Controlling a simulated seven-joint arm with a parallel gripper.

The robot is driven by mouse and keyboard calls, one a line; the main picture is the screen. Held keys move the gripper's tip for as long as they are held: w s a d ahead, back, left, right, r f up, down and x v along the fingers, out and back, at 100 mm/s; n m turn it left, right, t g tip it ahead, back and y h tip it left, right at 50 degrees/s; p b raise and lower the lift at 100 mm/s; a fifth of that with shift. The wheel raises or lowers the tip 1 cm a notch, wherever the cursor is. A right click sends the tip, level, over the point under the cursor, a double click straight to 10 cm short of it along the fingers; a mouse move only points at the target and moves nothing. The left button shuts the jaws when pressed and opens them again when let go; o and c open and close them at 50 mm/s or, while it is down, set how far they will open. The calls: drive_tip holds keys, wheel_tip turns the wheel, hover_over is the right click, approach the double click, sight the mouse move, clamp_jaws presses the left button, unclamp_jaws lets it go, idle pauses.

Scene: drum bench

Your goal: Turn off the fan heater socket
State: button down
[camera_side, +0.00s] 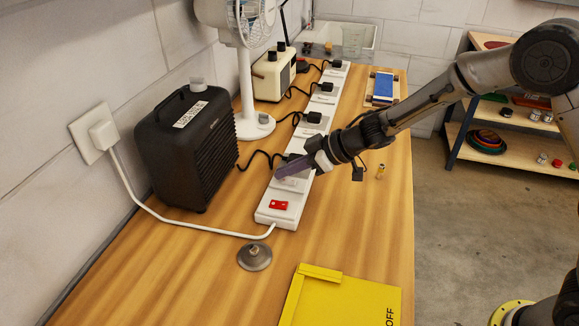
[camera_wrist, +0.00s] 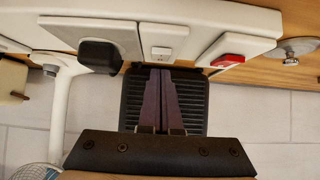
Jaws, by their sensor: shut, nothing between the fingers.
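The white power strip (camera_side: 263,215) runs along the bench, with several black plugs in it. The black fan heater (camera_side: 185,150) stands left of its near end and also shows, ribbed, behind my fingers in the wrist view (camera_wrist: 134,100). A dark cable runs from beside the heater to the nearest plug (camera_side: 298,160). My gripper (camera_side: 280,174) is shut and empty, its purple fingertips just over the strip's near part. In the wrist view the fingertips (camera_wrist: 160,70) point at a small white switch (camera_wrist: 161,51) beside a black plug (camera_wrist: 100,55). I cannot tell whether they touch it.
A red switch (camera_side: 279,205) sits at the strip's near end. A white fan (camera_side: 246,80) and a cream appliance (camera_side: 273,75) stand farther back. A metal knob-like piece (camera_side: 254,258) and a yellow panel marked OFF (camera_side: 345,300) lie in front. The bench right of the strip is mostly clear.

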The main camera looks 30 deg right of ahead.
sight(287, 180)
drive_tip(key=shift+w+a+r, duration=0.1)
drive_tip(key=shift+r, duration=0.5)
drive_tip(key=r, duration=0.4)
drive_tip(key=shift+d, duration=0.2)
drive_tip(key=a+r+v, duration=0.1)
drive_tip(key=v, duration=0.7)
drive_tip(key=shift+d+r, duration=0.15)
drive_tip(key=shift+r, duration=0.2)
drive_tip(key=shift+w, duration=0.15)
